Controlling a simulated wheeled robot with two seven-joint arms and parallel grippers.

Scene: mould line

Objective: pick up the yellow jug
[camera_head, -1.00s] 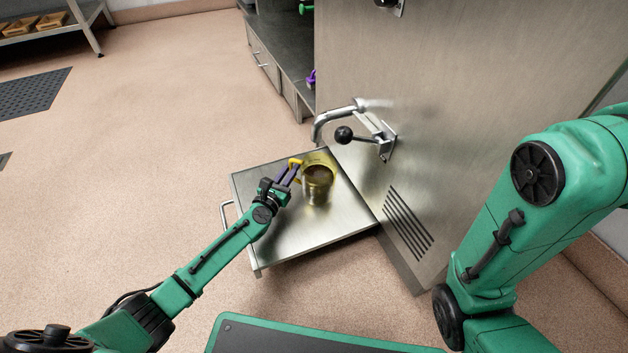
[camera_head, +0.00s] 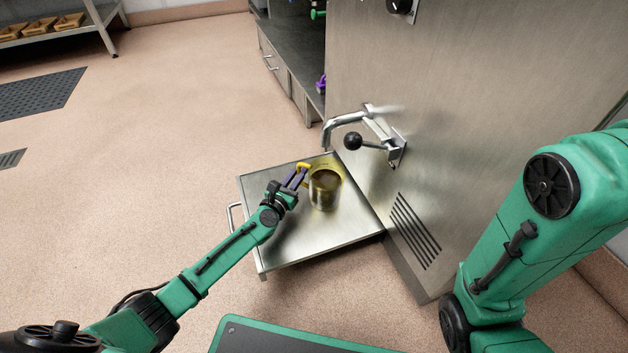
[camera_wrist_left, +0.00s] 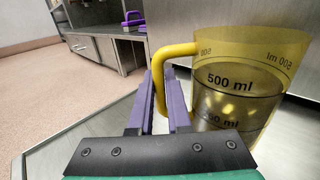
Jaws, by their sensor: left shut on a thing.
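The yellow jug (camera_head: 325,189) is see-through and upright, with dark contents, over the steel shelf (camera_head: 290,236) below the spout (camera_head: 345,121). I cannot tell whether its base touches the shelf. In the left wrist view the jug (camera_wrist_left: 238,95) shows measuring marks and a yellow handle on its left side. My left gripper (camera_head: 296,178) is shut on that handle. Its purple fingers (camera_wrist_left: 160,105) stand on either side of the handle in the left wrist view. My right arm shows at the right of the head view, but its gripper is out of view.
A lever with a black ball knob (camera_head: 352,141) sticks out beside the spout, above the jug. The steel machine wall (camera_head: 450,130) stands close on the right. A counter (camera_head: 290,60) holds a purple thing (camera_head: 321,84).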

